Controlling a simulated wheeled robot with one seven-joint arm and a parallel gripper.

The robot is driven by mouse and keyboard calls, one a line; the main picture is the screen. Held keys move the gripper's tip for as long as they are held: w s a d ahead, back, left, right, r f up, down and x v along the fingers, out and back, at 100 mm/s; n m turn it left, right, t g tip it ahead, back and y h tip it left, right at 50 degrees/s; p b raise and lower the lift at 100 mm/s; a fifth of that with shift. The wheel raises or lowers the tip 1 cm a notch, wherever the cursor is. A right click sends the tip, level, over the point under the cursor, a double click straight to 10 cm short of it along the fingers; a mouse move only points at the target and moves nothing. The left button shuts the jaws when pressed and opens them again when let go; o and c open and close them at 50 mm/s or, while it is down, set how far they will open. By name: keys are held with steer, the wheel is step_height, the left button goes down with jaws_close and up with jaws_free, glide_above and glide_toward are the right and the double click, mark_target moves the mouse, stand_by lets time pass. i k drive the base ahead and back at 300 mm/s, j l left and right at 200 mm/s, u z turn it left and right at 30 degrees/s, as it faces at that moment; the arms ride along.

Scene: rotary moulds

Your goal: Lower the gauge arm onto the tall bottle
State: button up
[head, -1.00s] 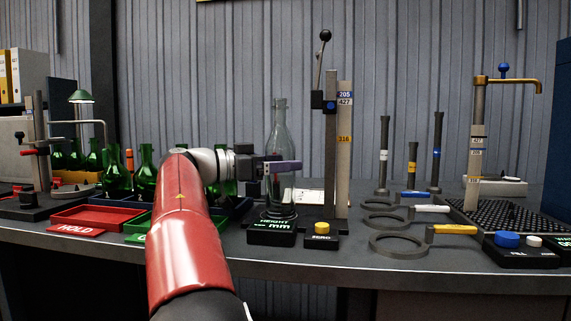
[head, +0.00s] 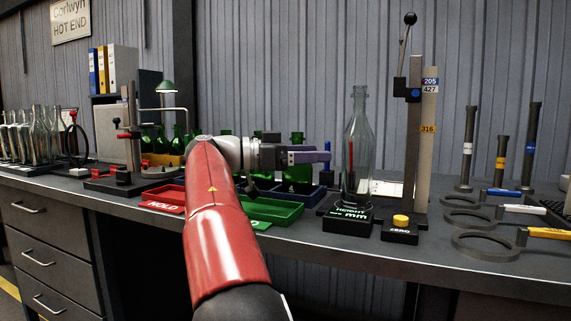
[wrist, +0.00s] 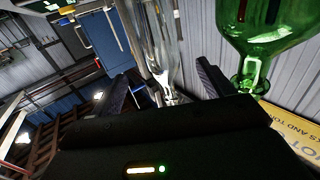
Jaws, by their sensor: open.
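The tall clear bottle (head: 357,150) stands upright on the height gauge's base. The gauge post (head: 413,130) rises just right of it. The gauge arm (head: 402,62) is raised, tilted up from its blue-pivoted block to a black ball (head: 410,19), above the bottle's mouth. My gripper (head: 326,157) is left of the bottle at mid-body height, open with nothing seen between its fingers; a small gap shows beside the bottle in the head view. In the wrist view, the fingers (wrist: 160,88) spread apart with a clear bottle (wrist: 160,45) showing beyond them.
A HEIGHT mm display (head: 347,222) and a ZERO box with yellow button (head: 401,224) sit in front. Green bottles (head: 297,165), a green tray (head: 270,210) and a red HOLD tray (head: 163,197) lie left. Ring gauges (head: 484,244) and upright plug gauges (head: 501,160) stand right.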

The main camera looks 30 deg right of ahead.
mark_target(409, 19)
steer(key=k+j, duration=0.25)
steer(key=k, duration=0.2)
steer(key=k+j, duration=0.25)
steer(key=k, duration=0.25)
